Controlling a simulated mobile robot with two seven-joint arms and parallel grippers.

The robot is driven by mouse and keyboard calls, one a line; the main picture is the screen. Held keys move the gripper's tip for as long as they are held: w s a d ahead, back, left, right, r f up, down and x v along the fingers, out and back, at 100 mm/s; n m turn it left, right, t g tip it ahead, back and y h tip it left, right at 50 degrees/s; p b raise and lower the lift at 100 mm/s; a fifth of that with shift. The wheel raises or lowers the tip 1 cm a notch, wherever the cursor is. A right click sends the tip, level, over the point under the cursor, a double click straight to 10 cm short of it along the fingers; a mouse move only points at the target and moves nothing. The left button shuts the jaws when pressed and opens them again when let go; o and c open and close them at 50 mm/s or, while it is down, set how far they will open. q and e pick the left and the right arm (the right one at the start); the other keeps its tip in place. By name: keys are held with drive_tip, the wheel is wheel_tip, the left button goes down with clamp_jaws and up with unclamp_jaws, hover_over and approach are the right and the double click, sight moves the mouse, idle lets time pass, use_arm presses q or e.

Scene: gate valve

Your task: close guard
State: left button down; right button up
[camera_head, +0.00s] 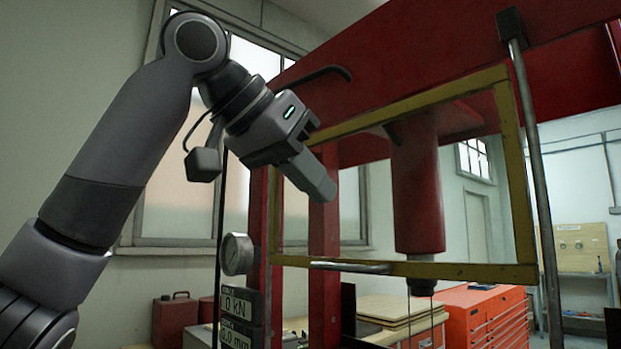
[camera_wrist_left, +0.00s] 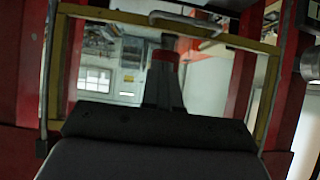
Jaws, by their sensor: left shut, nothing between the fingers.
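The guard is a yellow-framed clear panel (camera_head: 405,269) on the front of a red press. In the head view its frame stands around the red ram, and the ram's dark tip shows below the lower bar. A metal handle (camera_head: 350,267) is on the lower bar; it also shows near the top of the left wrist view (camera_wrist_left: 187,22). My left gripper (camera_head: 328,192) is shut and empty. It points down and right, overlapping the upper left of the frame, above the handle and apart from it. Contact with the panel cannot be told. My right gripper is not in view.
The red ram (camera_head: 417,190) hangs behind the panel. A metal rod (camera_head: 537,170) runs along the frame's right side. A round gauge (camera_head: 237,254) and kN display (camera_head: 239,304) are at the lower left. An orange tool cabinet (camera_head: 487,315) stands behind at right.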

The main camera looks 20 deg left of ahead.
use_arm(q)
drive_tip(key=w+d+f, duration=0.3)
drive_tip(key=w+f, duration=0.1)
drive_tip(key=f, duration=0.3)
drive_tip(key=shift+w+f+p, duration=0.2)
drive_tip(key=shift+w+p, duration=0.2)
wheel_tip(320, 180, down, 26)
drive_tip(key=b, duration=1.3)
drive_tip(key=shift+r, duration=0.2)
